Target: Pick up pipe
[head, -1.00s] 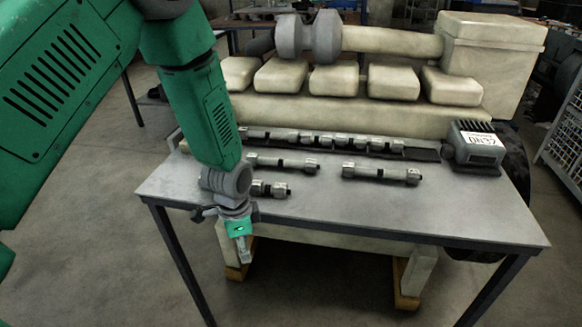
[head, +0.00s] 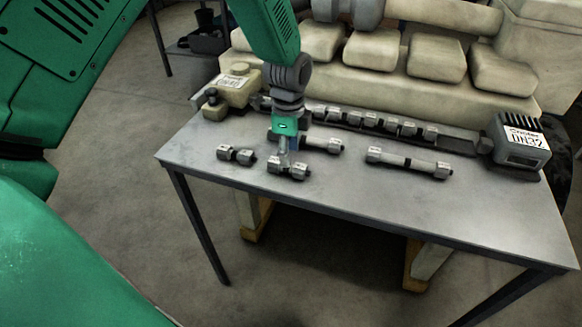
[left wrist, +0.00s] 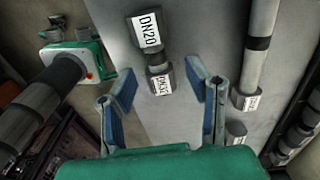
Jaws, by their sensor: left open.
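Several grey pipe pieces lie on the table. One short pipe (head: 298,172) lies right under my left gripper (head: 284,160), and another short pipe (head: 237,154) lies to its left. A longer pipe (head: 325,145) is partly hidden behind the gripper, and a long pipe (head: 407,162) lies to the right. In the left wrist view my left gripper (left wrist: 162,75) is open and empty. A short pipe marked DN20 (left wrist: 146,31) lies ahead between its fingers, and a longer pipe (left wrist: 258,50) lies to the right. My right gripper is not clearly in view.
The grey table (head: 370,205) has free room along its front. A row of fittings (head: 375,122) lies along the back. A beige engine (head: 420,55) stands behind.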

